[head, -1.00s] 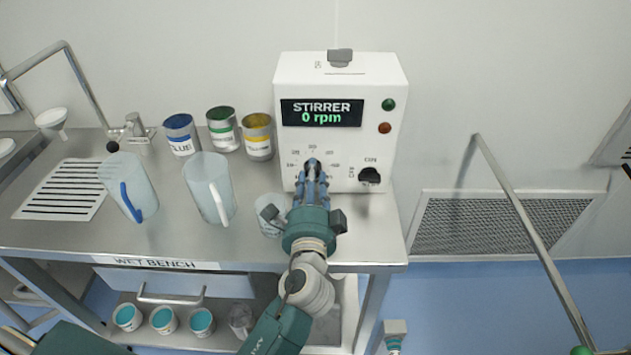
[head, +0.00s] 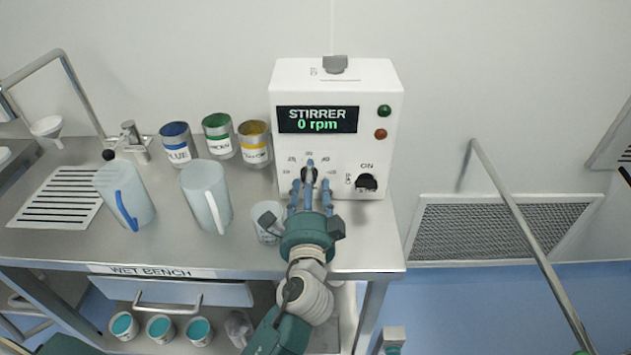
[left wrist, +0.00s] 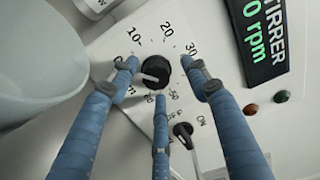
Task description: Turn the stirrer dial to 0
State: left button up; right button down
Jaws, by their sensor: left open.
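The stirrer (head: 337,160) is a white box at the back of the bench; its display (head: 318,120) reads 0 rpm. The black stirrer dial (left wrist: 156,71) shows in the left wrist view, its white mark pointing to the lower left, roughly toward a label partly hidden by a finger. My left gripper (head: 312,190) is open in front of the dial. Its three blue fingers (left wrist: 165,85) are spread around the dial; the left wrist view shows gaps between them and the knob. In the head view they partly cover the dial. My right gripper is not in view.
A black ON/OFF switch (head: 366,182) is right of the dial. Two jugs (head: 206,196), several paint cans (head: 254,145) and a clear cup (head: 266,222) stand on the bench (head: 60,236) to the left. A metal rail (head: 530,245) runs along the right.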

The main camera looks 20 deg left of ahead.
pick_arm(q)
jog(key=v, duration=1.2)
jog(key=shift+r, duration=0.2)
jog(key=shift+d, duration=0.15)
